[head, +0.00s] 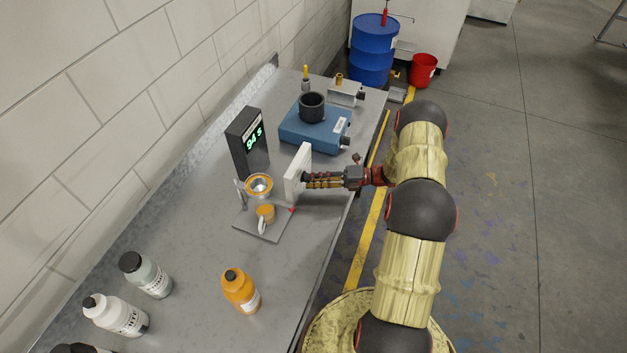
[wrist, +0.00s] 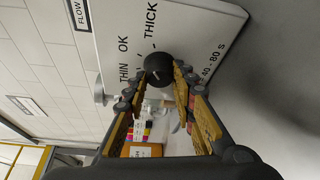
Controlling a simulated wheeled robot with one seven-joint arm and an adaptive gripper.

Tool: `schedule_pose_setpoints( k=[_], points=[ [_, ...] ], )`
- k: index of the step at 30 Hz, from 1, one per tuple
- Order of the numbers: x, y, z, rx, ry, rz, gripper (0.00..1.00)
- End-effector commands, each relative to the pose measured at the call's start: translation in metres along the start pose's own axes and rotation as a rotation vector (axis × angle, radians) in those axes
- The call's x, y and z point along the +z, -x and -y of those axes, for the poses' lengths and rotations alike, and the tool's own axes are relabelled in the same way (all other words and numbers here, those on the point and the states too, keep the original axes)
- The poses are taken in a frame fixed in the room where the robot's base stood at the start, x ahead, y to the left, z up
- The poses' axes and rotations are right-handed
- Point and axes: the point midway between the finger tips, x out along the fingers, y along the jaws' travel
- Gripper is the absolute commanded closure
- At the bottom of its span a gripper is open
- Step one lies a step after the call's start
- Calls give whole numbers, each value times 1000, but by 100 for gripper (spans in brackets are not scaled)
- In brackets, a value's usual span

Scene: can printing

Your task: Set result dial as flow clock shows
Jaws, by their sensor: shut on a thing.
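The flow clock (head: 249,142) is a dark upright box on the bench reading "94 s" in green. The white result panel (head: 297,172) stands to its right. In the wrist view the panel face (wrist: 185,30) bears the words THIN, OK and THICK and the text "40 - 80 S". Its black round dial (wrist: 157,66) sits between my fingertips. My gripper (head: 308,180) reaches the panel from the right and is shut on the dial; the wrist view shows its fingers (wrist: 157,82) on either side. A small light mark shows on the dial, but its exact direction is unclear.
A blue machine with a black cup (head: 312,106) stands behind the panel. A flow cup (head: 259,186) and a small orange mug (head: 266,214) are at a grey stand (head: 262,229). An orange bottle (head: 240,290) and white bottles (head: 116,315) stand nearer.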

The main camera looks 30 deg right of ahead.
Motion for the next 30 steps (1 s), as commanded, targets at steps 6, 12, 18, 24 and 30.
schedule_pose_setpoints(
  k=[6, 12, 18, 24, 30],
  points=[
    [1, 0, 1, 49, -120, 3, 99],
    [2, 0, 1, 76, -186, 4, 99],
    [2, 1, 1, 88, -213, 5, 99],
    [2, 1, 1, 89, -217, 5, 99],
    [2, 1, 1, 89, -216, 5, 74]
  ],
)
